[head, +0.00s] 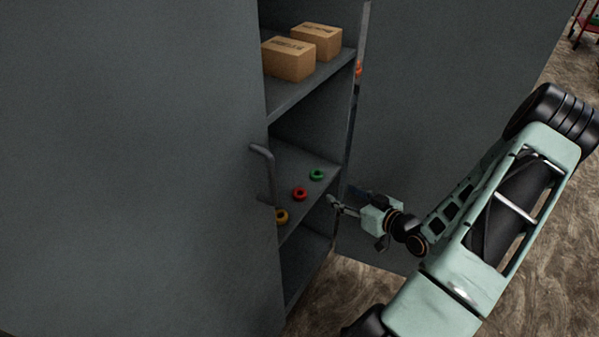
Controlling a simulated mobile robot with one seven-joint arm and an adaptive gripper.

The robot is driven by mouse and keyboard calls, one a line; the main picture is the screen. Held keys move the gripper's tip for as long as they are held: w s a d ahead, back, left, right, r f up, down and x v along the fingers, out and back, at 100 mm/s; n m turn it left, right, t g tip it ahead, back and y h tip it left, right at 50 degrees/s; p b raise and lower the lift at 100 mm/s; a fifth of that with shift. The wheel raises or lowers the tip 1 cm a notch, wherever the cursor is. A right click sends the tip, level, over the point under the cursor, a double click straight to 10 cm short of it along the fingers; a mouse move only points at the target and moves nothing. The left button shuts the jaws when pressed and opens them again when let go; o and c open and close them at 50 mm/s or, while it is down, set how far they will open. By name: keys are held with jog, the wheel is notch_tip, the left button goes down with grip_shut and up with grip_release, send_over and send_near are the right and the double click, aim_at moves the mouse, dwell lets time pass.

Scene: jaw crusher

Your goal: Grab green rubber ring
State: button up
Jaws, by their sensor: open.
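The green rubber ring (317,174) lies flat on the middle shelf (289,162) of an open grey cabinet, the farthest right of three rings. My gripper (332,203) is at the right side of the cabinet opening, just below and right of the green ring in the picture. It is open, small in this view, and apart from the green ring. Nothing shows between its fingers. My arm comes in from the right.
A red ring (299,194) and a yellow ring (281,216) lie on the same shelf, left of the green one. Two cardboard boxes (289,60) stand on the shelf above. A left door with a handle (262,172) partly covers the opening. An open right door (430,110) stands behind my arm.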

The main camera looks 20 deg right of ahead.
jog(key=w+r, duration=0.1)
jog(key=w, duration=0.1)
jog(key=b, duration=0.1)
send_near(317, 173)
jog(key=w+a+f, duration=0.1)
jog(key=w+f, duration=0.1)
jog(key=shift+n+t, duration=0.3)
jog(key=shift+t, duration=0.1)
jog(key=b+x, duration=0.1)
jog(key=x, duration=0.4)
jog(key=shift+w+d+r, duration=0.15)
jog(key=shift+w, duration=0.05)
jog(key=c, duration=1.1)
jog(key=shift+r, duration=0.15)
